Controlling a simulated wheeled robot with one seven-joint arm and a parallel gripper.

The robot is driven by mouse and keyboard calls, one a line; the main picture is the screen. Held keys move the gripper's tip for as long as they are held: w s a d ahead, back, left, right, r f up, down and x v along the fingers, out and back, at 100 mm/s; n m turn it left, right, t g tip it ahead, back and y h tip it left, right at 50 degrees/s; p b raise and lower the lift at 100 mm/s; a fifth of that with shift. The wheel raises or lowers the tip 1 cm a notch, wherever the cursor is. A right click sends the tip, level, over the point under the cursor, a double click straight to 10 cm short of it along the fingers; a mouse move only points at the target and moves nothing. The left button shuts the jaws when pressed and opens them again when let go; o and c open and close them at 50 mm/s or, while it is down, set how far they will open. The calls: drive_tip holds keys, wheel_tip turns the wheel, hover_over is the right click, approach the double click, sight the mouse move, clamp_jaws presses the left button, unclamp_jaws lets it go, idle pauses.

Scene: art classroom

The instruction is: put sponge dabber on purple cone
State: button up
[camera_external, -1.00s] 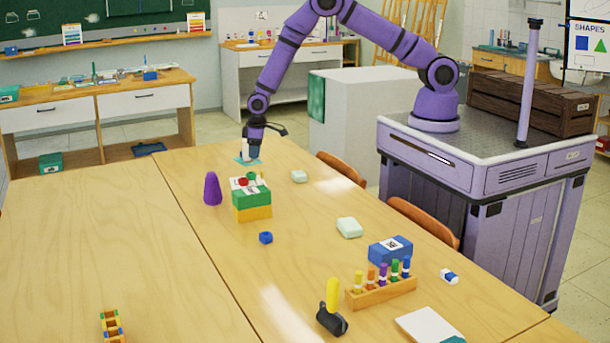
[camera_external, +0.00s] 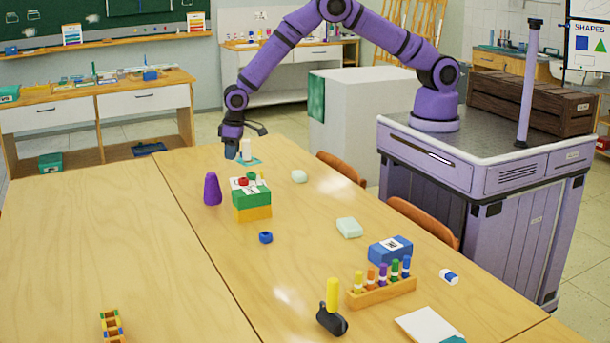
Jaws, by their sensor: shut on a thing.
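The purple cone (camera_external: 212,189) stands upright on the table, left of the green and yellow box stack. My gripper (camera_external: 232,150) is above the far end of the table, behind the cone and a little to its right. It points down and is shut on a small blue-grey piece (camera_external: 231,153), which seems to be the sponge dabber. The fingers hide part of it and it is too small to see in detail. The held piece is apart from the cone.
A white cylinder (camera_external: 246,150) stands on a teal mat (camera_external: 256,161) just right of my gripper. A green and yellow box stack (camera_external: 252,205) is close to the cone's right. A blue ring (camera_external: 265,238) lies nearer. The table left of the cone is clear.

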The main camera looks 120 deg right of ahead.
hover_over(209, 173)
drive_tip(key=shift+s+a+f, duration=0.15)
drive_tip(key=shift+f, duration=1.95)
drive_tip(key=o, duration=0.9)
drive_tip(key=shift+f, duration=0.15)
